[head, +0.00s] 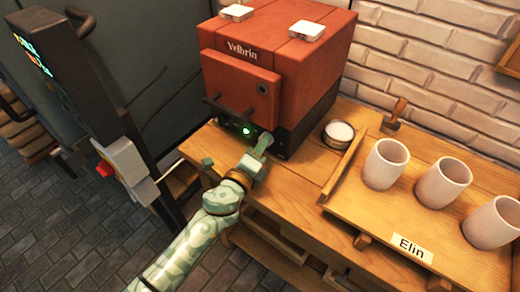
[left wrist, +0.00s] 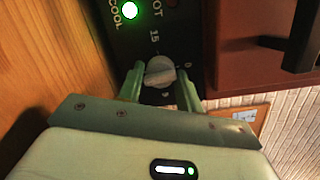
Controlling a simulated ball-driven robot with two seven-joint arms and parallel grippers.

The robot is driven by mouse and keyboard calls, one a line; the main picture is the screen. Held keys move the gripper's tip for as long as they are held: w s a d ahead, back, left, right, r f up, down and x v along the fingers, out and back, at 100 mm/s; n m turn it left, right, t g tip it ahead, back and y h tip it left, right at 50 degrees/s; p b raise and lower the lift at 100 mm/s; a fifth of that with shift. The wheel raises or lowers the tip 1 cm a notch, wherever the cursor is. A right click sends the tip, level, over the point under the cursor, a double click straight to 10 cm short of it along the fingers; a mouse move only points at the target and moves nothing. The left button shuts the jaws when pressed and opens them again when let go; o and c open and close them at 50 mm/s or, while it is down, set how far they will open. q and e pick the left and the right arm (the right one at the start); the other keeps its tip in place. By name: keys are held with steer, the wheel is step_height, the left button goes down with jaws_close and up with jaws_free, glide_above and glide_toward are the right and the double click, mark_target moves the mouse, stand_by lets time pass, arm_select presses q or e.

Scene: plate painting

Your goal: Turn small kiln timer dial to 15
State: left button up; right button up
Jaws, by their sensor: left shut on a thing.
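The small kiln (head: 275,65) is a red box marked "Velbrin" on the wooden bench, its dark control strip low on the front. In the left wrist view the grey timer dial (left wrist: 159,71) sits on the black panel (left wrist: 139,46), with "15" printed above it and other marks at its right and below. My left gripper (head: 264,146) is at the strip's right end; in the left wrist view its green fingers (left wrist: 161,78) are shut on the dial from both sides. I cannot tell for sure which mark the dial points to. My right gripper is not in view.
A green lamp (left wrist: 130,11) by "COOL" is lit. A white-filled bowl (head: 339,133) stands right of the kiln. A wooden tray (head: 430,225) labelled "Elin" holds white cups (head: 386,164). A dark cabinet with a red button (head: 104,169) stands at left.

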arm_select(q)
steer(key=m+b, duration=0.1)
steer(key=m, duration=0.1)
steer(key=m+b, duration=0.2)
steer(key=m, duration=0.1)
steer(key=shift+f+m+t+h, duration=0.15)
steer(key=shift+m+t+h, duration=0.15)
steer(key=shift+t+h, duration=0.1)
steer(key=m+h+b, duration=0.1)
steer(key=m+b, duration=0.1)
steer(key=m, duration=0.4)
steer(key=m+h+b, duration=0.1)
steer(key=m, duration=0.3)
steer(key=shift+f+m+g+h, duration=0.1)
steer(key=shift+m+g+h, duration=0.35)
steer(key=shift+m, duration=1.85)
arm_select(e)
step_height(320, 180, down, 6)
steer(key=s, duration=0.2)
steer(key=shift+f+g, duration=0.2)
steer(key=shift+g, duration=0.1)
arm_select(q)
steer(key=shift+f, duration=0.1)
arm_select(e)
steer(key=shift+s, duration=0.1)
arm_select(q)
steer(key=o, duration=0.9)
